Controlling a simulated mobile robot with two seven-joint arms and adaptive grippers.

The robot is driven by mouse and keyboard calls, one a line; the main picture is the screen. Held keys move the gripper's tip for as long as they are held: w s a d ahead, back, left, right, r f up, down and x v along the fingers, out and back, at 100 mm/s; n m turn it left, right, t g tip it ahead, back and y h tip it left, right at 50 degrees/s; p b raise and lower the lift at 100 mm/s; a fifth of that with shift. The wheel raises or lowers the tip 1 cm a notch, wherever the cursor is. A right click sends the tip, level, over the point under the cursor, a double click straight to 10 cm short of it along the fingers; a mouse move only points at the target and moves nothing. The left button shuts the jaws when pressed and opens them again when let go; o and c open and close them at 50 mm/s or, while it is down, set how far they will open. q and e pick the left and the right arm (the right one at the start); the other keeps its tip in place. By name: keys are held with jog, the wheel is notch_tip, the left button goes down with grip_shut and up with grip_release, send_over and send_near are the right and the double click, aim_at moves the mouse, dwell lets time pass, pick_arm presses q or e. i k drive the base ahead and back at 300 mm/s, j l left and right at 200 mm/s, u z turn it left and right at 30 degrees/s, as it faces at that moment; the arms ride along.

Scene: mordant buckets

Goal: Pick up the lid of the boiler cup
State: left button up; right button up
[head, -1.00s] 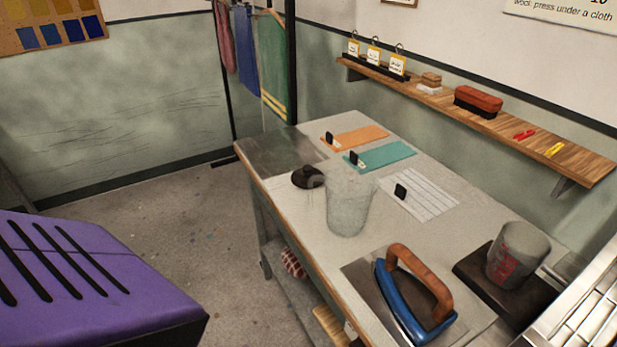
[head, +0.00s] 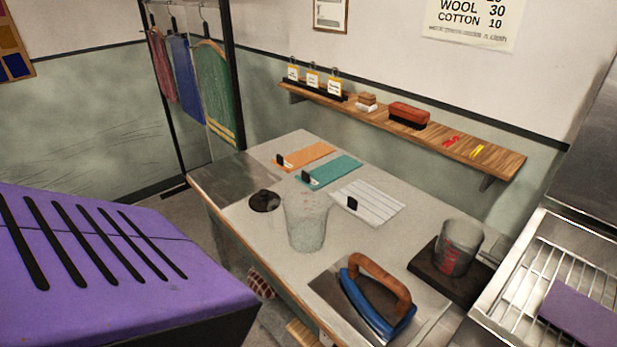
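A dark round lid with a knob (head: 265,201) lies on the grey table, left of a clear cup. The clear, empty-looking cup (head: 306,222) stands upright near the table's middle. A second translucent cup with red markings (head: 460,248) stands on a dark plate at the table's right. I cannot tell which cup is the boiler cup. Neither of my grippers shows in the head view. Nothing is seen to touch the lid.
The table (head: 244,228) also bears a blue iron with a wooden handle (head: 377,297) at its front, and orange, teal and white cloths (head: 331,171) behind. A wall shelf (head: 450,137) runs above. A steel rack (head: 525,280) stands at right.

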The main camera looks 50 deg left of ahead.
aim_at(257, 202)
jog(key=k+j+z, duration=0.1)
jog(key=j+z, duration=0.15)
jog(key=k+j+z, duration=0.1)
jog(key=j+z, duration=0.2)
jog(key=k+j+z, duration=0.25)
jog(key=j, duration=0.15)
jog(key=k+j+z, duration=0.15)
jog(key=j, duration=0.3)
jog(key=k+j+z, duration=0.15)
jog(key=k+j, duration=0.2)
